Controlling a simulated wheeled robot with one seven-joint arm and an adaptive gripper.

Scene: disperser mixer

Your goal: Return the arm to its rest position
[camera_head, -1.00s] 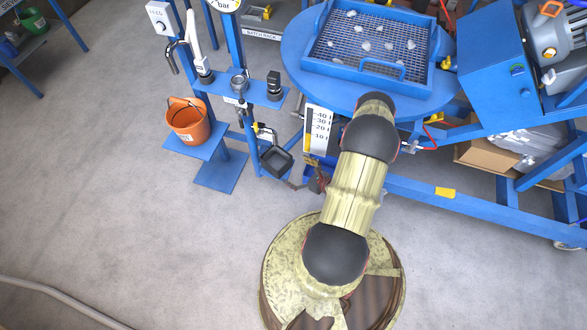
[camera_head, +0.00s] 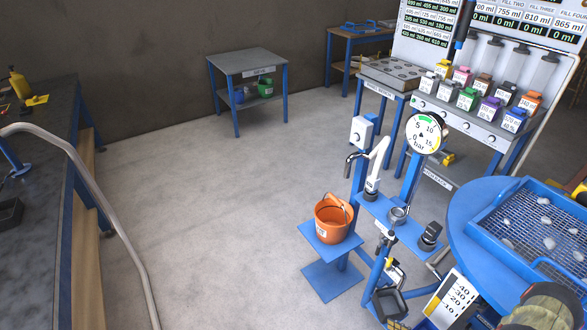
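My arm (camera_head: 540,310) shows only as a dark rounded link at the bottom right corner, in front of the blue mixer's round table (camera_head: 468,215). My gripper is out of view, so its fingers and anything in them cannot be seen.
An orange bucket (camera_head: 333,222) stands on a low blue stand beside the pressure gauge (camera_head: 426,132). A grey table (camera_head: 248,62) stands at the back. A workbench (camera_head: 40,130) and a curved grey hose or rail (camera_head: 105,205) are at the left. The middle floor is clear.

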